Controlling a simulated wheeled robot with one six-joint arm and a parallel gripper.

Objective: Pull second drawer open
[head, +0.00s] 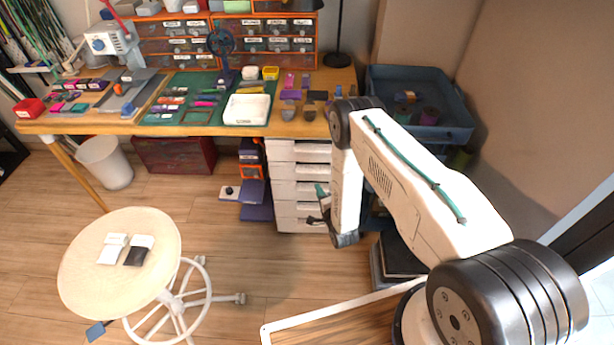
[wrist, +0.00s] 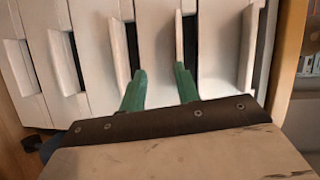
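A white drawer unit (head: 283,215) with a stack of several drawers stands under the right part of the workbench. In the wrist view its fronts lie sideways, with the bench edge at the right. The top drawer (wrist: 222,60) is rightmost and the second drawer (wrist: 157,40) is left of it; both look closed. My gripper (wrist: 160,70) has two green fingers held apart with nothing gripped between them. They point at the second drawer's front, one near each side of it; I cannot tell whether they touch. The gripper (head: 321,200) is partly hidden by my arm in the head view.
The wooden workbench (head: 225,129) above carries tools, mats and small boxes. A blue-grey bin (head: 440,132) stands to the right. Floor in front of the drawers is open.

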